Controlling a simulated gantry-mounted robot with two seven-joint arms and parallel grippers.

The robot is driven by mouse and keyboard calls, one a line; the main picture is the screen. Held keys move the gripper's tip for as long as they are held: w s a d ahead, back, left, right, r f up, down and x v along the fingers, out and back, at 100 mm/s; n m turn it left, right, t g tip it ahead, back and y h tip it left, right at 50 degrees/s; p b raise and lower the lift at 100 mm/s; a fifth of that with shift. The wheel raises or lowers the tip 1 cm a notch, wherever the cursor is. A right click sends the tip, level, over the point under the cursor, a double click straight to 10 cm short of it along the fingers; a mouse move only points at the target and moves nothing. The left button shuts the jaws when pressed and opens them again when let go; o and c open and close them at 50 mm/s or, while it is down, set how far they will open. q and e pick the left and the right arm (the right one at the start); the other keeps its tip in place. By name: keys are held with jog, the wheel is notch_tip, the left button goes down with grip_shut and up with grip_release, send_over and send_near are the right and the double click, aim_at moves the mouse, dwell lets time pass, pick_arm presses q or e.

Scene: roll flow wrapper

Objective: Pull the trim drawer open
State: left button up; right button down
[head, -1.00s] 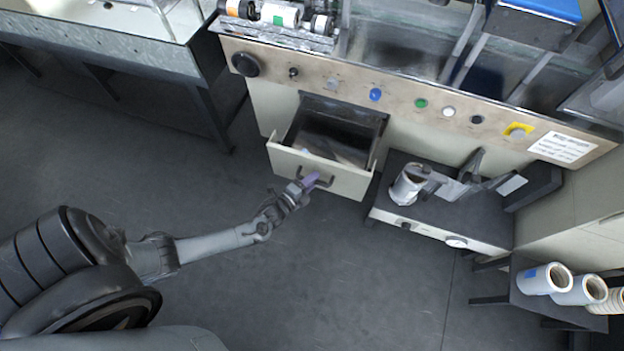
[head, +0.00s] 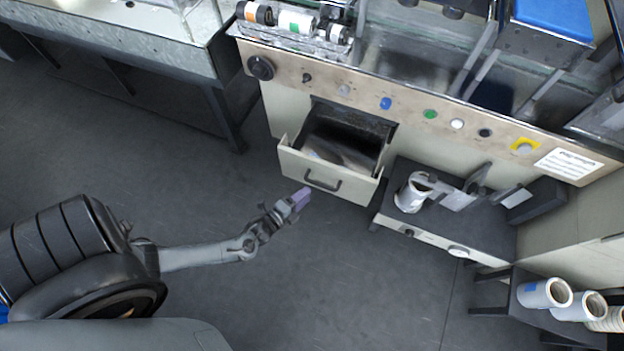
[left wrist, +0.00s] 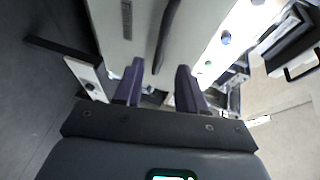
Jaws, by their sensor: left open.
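The trim drawer (head: 329,176) is a cream drawer that stands pulled out of the machine front, its dark inside showing from above. Its dark bar handle (head: 322,183) sits on the front face and is free of any gripper. My left gripper (head: 302,197) is just in front of and below the drawer front, apart from the handle. In the left wrist view its two purple fingers (left wrist: 158,88) are spread with nothing between them, and the dark handle (left wrist: 166,35) shows beyond them on the pale drawer front. My right gripper is not in view.
The machine's control panel (head: 410,108) with knobs and buttons runs above the drawer. A low dark stand (head: 455,222) with a white roll (head: 412,193) is right of the drawer. A metal bench (head: 170,62) is at upper left. The floor before the drawer is clear.

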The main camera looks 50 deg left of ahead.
pick_arm(q)
jog(key=shift+s+r, duration=0.15)
jog(key=shift+s, duration=0.5)
jog(key=shift+s+r, duration=0.15)
jog(key=shift+s, duration=0.5)
